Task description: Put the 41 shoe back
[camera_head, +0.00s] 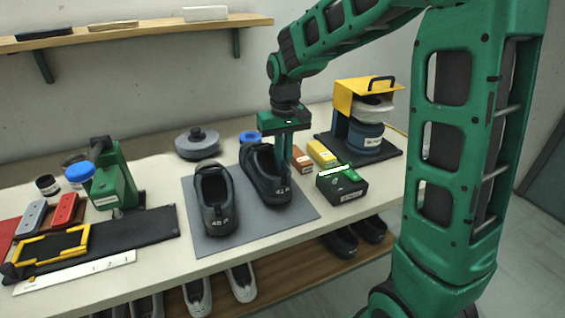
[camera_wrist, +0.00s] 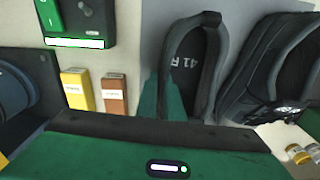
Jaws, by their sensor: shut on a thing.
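The dark shoe marked 41 (camera_head: 262,182) is at the right side of the grey mat (camera_head: 228,235), upright with its heel toward the front. Its label also shows on the shoe in the wrist view (camera_wrist: 203,72). My gripper (camera_head: 284,160) is above it and shut on its collar wall, on the right side in the head view. I cannot tell whether the sole is clear of the mat. A second dark shoe (camera_head: 216,205) stands to its left on the mat, apart from it.
A black-green box (camera_head: 341,186) and small yellow (camera_head: 321,152) and brown (camera_head: 302,160) boxes stand close on the right. A yellow-topped machine (camera_head: 361,100) is behind them. A green press (camera_head: 112,182) stands left. More shoes (camera_head: 242,281) are on the shelf (camera_head: 275,287) below the table.

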